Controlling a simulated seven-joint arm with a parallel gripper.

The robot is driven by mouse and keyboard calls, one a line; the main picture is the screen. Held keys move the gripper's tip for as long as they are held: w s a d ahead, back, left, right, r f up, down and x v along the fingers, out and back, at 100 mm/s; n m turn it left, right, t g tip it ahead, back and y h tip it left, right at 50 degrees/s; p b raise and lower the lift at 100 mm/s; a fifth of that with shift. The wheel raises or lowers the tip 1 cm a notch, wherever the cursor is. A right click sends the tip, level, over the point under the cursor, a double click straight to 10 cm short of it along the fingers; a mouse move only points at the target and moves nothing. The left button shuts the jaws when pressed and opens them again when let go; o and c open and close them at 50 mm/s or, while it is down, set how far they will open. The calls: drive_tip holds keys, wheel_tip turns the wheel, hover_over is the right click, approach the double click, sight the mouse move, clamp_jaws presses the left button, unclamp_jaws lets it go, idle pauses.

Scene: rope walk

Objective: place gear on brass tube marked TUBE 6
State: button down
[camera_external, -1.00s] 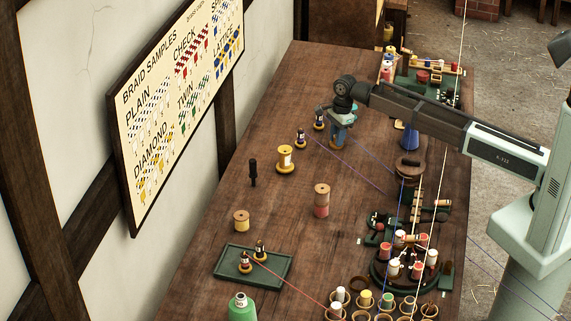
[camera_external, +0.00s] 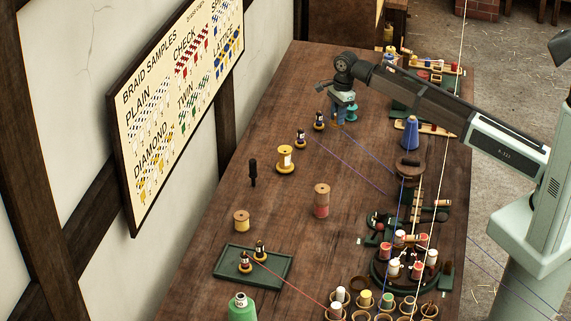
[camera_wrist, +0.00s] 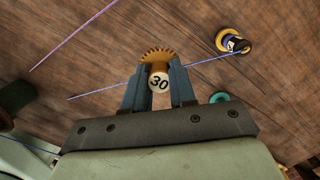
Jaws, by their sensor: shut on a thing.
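My gripper (camera_wrist: 158,85) is shut on a brass-coloured gear (camera_wrist: 158,55). Its toothed rim shows beyond the fingers, and its pale hub marked "30" sits between them. In the external view, my gripper (camera_external: 338,115) points down over the far part of the bench, and the gear is only a small brownish patch under it. I cannot tell whether the gear touches the bench. No marking "TUBE 6" can be read in either view, so I cannot pick out that tube.
A dark bobbin on a brass base (camera_external: 319,121) stands just left of my gripper, and another bobbin (camera_external: 301,139) stands nearer. A teal spool (camera_external: 351,111) and a blue cone (camera_external: 411,132) stand to the right. Taut threads cross the bench (camera_external: 240,205).

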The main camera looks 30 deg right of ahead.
drive_tip(key=s+a+r+n, duration=0.1)
drive_tip(key=s+a+r, duration=0.25)
drive_tip(key=a, duration=0.45)
wheel_tip(320, 180, up, 6)
drive_tip(key=m, duration=0.2)
hover_over(284, 149)
drive_tip(key=f, duration=0.9)
drive_tip(key=shift+s+d+f, duration=0.1)
drive_tip(key=shift+d+f, duration=0.05)
drive_tip(key=shift+d, duration=0.05)
drive_tip(key=shift+f, duration=0.15)
drive_tip(key=c, duration=0.9)
unclamp_jaws()
